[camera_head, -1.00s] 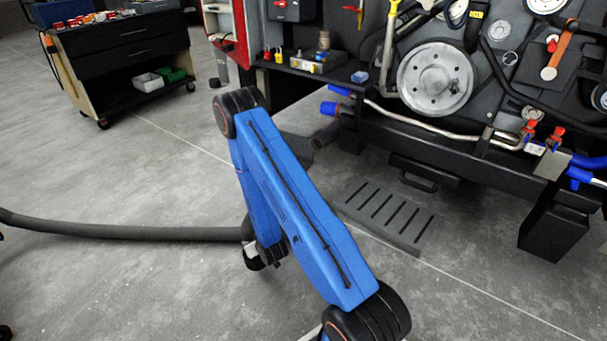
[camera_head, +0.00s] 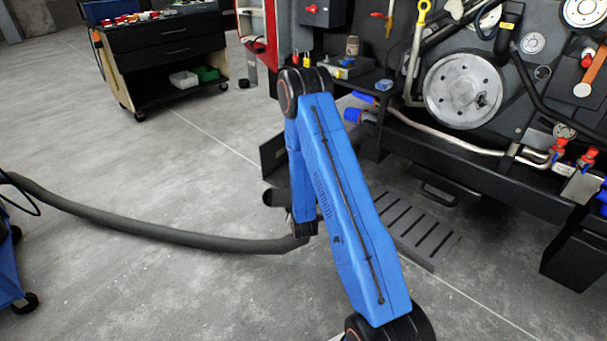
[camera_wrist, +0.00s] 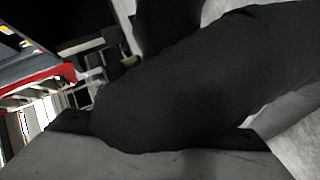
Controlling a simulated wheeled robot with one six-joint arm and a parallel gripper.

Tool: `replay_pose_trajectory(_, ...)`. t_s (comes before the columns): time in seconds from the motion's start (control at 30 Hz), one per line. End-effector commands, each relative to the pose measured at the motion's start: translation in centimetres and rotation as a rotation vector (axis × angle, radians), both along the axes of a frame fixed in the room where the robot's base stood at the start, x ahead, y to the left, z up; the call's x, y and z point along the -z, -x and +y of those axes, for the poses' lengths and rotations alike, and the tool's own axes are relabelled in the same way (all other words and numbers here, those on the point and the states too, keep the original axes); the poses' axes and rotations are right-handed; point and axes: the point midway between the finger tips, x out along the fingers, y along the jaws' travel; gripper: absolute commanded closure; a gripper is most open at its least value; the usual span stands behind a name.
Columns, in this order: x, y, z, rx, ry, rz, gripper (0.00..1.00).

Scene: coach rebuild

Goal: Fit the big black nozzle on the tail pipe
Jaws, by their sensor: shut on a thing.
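The big black nozzle shows in the head view as a dark round end (camera_head: 273,197) just left of my blue arm, low over the floor. A thick dark grey hose runs to it from the left. My gripper (camera_head: 303,227) is at the hose end, largely hidden by my arm, and shut on the nozzle. In the wrist view the black nozzle (camera_wrist: 200,85) fills the middle, and the fingertips cannot be made out. I cannot tell the tail pipe for sure; blue-ended pipes (camera_head: 355,115) stick out at the left of the coach's engine bay, apart from the nozzle.
A dark upright panel (camera_head: 273,157) stands behind the nozzle. A slotted dark plate (camera_head: 415,228) lies on the floor below the coach's bumper beam (camera_head: 470,170). A tool cart (camera_head: 165,60) stands at the back left. The grey floor (camera_head: 130,180) between is open, except for the hose.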

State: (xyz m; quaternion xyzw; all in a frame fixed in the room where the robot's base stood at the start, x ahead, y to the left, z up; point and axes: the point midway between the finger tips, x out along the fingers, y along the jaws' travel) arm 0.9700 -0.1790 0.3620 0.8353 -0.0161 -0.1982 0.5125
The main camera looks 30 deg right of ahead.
Motion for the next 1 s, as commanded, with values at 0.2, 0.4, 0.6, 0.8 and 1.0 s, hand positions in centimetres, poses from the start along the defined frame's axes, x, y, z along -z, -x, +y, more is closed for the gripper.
replay_pose_trajectory(0.2, -4.7, -1.6, -3.7, -0.022, 0.285, -0.116, 0.83)
replay_pose_trajectory(0.4, -8.1, -2.4, -6.2, -0.007, 0.444, -0.171, 0.83)
replay_pose_trajectory(0.6, -9.4, -2.6, -7.1, 0.005, 0.497, -0.186, 0.83)
replay_pose_trajectory(0.8, -9.4, -2.8, -7.7, 0.007, 0.501, -0.187, 0.83)
replay_pose_trajectory(1.0, -9.4, -3.2, -8.8, 0.007, 0.5, -0.186, 0.83)
